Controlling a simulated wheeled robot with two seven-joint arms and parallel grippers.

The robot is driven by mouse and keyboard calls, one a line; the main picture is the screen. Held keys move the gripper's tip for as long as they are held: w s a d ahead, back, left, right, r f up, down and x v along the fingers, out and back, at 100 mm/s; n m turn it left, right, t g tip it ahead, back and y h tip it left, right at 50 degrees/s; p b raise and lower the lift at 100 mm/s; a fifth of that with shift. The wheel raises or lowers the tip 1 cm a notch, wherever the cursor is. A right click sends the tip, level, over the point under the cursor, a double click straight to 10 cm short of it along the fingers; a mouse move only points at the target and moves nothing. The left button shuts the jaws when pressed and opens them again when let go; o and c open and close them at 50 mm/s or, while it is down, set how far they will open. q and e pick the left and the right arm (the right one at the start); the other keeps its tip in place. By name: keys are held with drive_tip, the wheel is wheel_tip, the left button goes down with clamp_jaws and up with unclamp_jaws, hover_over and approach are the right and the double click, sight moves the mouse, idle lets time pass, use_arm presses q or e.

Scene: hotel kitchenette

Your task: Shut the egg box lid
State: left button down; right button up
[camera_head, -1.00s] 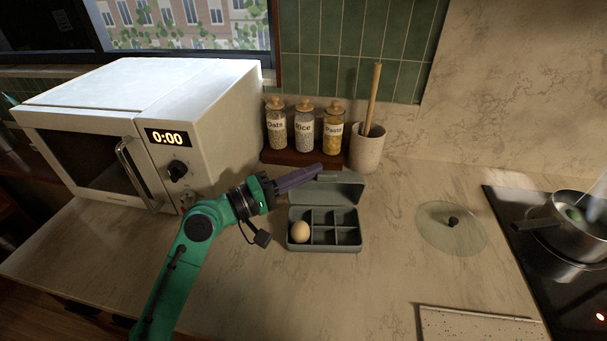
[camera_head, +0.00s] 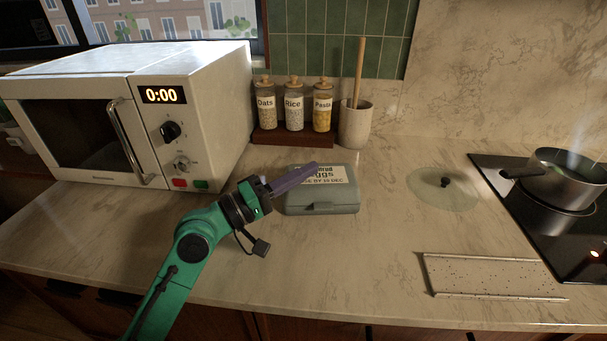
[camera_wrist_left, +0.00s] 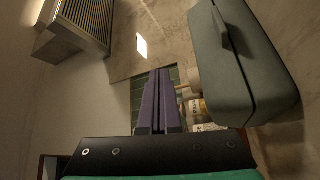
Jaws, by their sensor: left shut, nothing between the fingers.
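The grey egg box (camera_head: 322,203) sits on the counter with its lid down over the base, so the inside is hidden. A label reading "Eggs" (camera_head: 335,176) is on the lid's top. My left gripper (camera_head: 314,167) is shut and empty, its purple fingers over the lid's left part; whether they touch it cannot be told. In the left wrist view the shut fingers (camera_wrist_left: 159,75) point away from the camera, with the egg box (camera_wrist_left: 235,60) to their right, its lid seam closed along the visible side. My right gripper is not in view.
A microwave (camera_head: 215,110) stands at the left. Jars on a wooden stand (camera_head: 293,138) and a utensil pot (camera_head: 355,125) are behind the box. A glass lid (camera_head: 428,192) and a hob with a pan (camera_head: 568,180) are at the right.

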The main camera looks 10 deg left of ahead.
use_arm(q)
drive_tip(key=shift+s+d+f+b, duration=0.15)
drive_tip(key=shift+s+f+b, duration=0.4)
drive_tip(key=shift+f, duration=0.3)
drive_tip(key=shift+r, duration=0.15)
